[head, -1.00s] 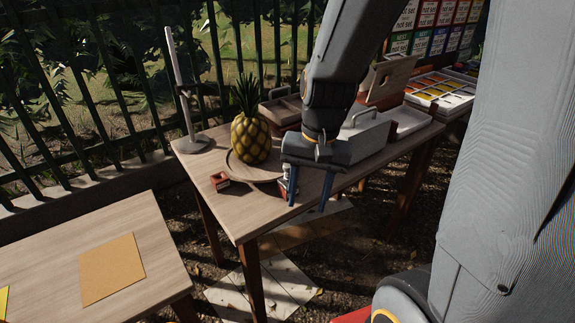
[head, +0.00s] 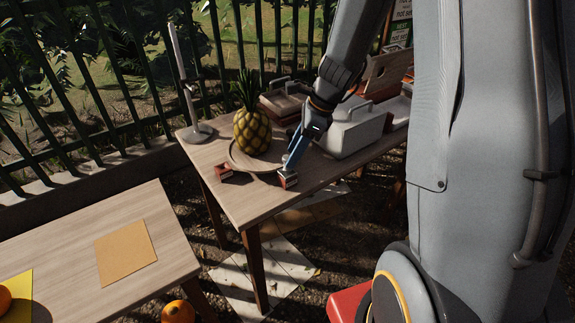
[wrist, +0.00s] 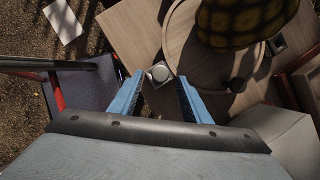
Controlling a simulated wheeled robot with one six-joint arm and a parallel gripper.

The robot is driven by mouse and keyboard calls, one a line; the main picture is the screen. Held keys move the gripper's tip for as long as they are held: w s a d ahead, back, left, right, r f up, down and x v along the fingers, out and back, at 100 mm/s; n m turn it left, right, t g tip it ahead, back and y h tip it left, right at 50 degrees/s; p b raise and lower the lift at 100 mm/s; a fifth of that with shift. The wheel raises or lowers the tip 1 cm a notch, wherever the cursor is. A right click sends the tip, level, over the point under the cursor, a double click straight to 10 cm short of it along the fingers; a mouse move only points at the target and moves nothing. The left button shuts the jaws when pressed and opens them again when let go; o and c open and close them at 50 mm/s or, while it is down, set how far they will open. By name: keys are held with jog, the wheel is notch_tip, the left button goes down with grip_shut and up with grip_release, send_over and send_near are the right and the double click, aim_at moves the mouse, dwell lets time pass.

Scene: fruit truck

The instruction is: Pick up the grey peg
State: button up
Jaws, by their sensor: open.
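The grey peg (wrist: 160,73) shows in the wrist view as a pale round top on a small dark square block. In the head view, a small red-brown block with a light top (head: 288,178) stands near the table's front edge, just below my fingertips. My gripper (wrist: 160,80) is open, its two blue fingers pointing down with the peg between or just beyond their tips. It also shows in the head view (head: 289,163). I cannot tell whether the fingers touch the peg or the block.
A pineapple (head: 252,131) stands on a round wooden board (head: 240,160) beside my gripper. A second small red-brown block (head: 223,172) lies left. A white box (head: 352,133) stands close on the right. A lower table (head: 70,255) is at front left.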

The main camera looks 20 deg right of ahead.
aim_at(287, 170)
jog(key=shift+x, duration=1.55)
grip_shut()
jog(key=shift+r+p, duration=0.2)
jog(key=shift+p, duration=0.15)
